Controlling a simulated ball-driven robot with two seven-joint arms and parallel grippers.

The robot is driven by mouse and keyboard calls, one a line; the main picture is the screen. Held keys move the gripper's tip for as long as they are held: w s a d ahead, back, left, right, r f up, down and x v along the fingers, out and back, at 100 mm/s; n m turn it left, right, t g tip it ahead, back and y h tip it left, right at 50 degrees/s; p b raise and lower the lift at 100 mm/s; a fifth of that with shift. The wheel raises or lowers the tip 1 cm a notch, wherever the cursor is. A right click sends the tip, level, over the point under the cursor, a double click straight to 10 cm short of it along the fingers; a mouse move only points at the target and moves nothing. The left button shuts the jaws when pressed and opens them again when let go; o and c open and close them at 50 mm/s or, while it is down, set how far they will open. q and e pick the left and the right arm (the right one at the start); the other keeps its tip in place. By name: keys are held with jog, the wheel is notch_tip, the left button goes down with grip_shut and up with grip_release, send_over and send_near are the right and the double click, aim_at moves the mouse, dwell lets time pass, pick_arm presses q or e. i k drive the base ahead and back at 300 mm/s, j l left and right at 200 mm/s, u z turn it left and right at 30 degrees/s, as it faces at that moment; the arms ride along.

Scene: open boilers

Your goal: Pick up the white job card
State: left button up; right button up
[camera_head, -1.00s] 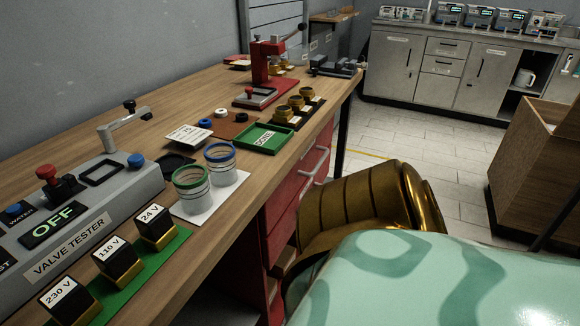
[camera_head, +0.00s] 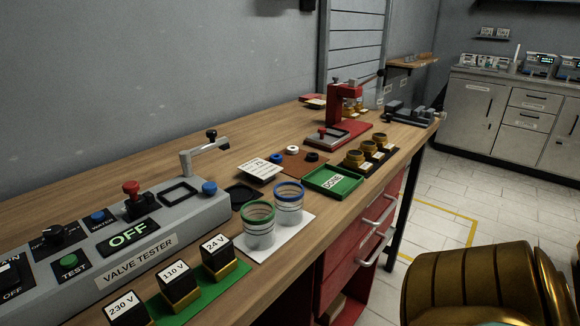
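The white job card (camera_head: 260,169) lies on the wooden bench, behind the two glass jars and left of the green tray. It has dark print on it, too small to read fully. Nothing covers it. Neither of my grippers is in view. A gold part at the lower right looks like part of my own body.
On the bench (camera_head: 225,160) stand the grey valve tester (camera_head: 140,240), a green-rimmed jar (camera_head: 258,228), a blue-rimmed jar (camera_head: 288,207), the green DONE tray (camera_head: 333,181), a brown mat with rings (camera_head: 300,164), and a red press (camera_head: 338,125). Several voltage blocks line the front edge.

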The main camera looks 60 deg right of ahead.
aim_at(263, 169)
jog(key=z, duration=1.5)
